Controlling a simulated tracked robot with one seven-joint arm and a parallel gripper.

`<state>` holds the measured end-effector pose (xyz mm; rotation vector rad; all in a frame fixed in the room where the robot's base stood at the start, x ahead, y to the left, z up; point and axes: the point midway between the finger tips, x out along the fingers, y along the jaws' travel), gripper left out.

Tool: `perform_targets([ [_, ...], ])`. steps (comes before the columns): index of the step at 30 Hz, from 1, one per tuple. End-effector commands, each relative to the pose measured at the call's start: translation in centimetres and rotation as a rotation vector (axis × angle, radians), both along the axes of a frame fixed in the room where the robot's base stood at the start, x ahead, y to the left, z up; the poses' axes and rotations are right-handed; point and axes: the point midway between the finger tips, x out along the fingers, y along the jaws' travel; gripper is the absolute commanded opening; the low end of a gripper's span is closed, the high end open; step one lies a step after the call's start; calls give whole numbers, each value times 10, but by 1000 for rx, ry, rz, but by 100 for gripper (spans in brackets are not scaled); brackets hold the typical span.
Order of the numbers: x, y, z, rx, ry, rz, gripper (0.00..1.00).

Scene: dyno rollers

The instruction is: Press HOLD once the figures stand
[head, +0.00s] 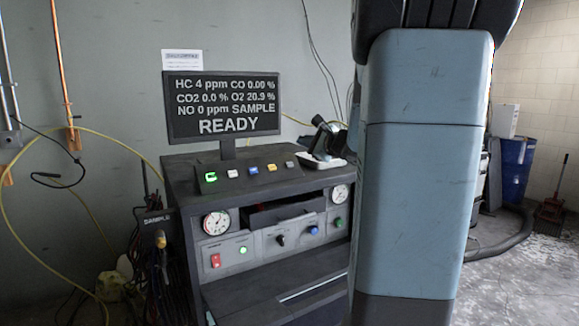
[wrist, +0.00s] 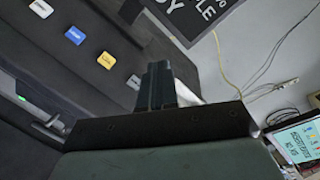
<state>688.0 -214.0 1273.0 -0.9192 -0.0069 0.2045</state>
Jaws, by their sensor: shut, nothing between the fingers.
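The analyser console (head: 185,180) has a row of buttons on its sloped top: one lit green (head: 211,176), then white (head: 232,173), blue (head: 253,170), yellow (head: 272,167) and a pale one (head: 290,164). The wrist view shows the blue button (wrist: 74,35), yellow button (wrist: 106,60) and pale button (wrist: 134,82); their lettering is too small to read, so I cannot tell which is HOLD. The screen (head: 222,103) reads HC 4 ppm, CO 0.00 %, CO2 0.0 %, O2 20.9 %, NO 0 ppm, SAMPLE, READY. My gripper (wrist: 158,70) is shut and empty, near the pale button's end of the row.
A white tray (head: 318,162) lies at the console's right end. Gauges, including a left one (head: 216,223), and a red switch (head: 215,261) are on the front. My arm hides the area right of the console. A blue barrel (head: 515,170) stands far right.

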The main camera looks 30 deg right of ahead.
Motion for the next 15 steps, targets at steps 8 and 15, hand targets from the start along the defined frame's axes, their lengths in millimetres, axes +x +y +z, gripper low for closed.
perform_targets([
  [8,15,0,-20,3,3,0,0],
  [15,34,1,-42,3,3,0,0],
])
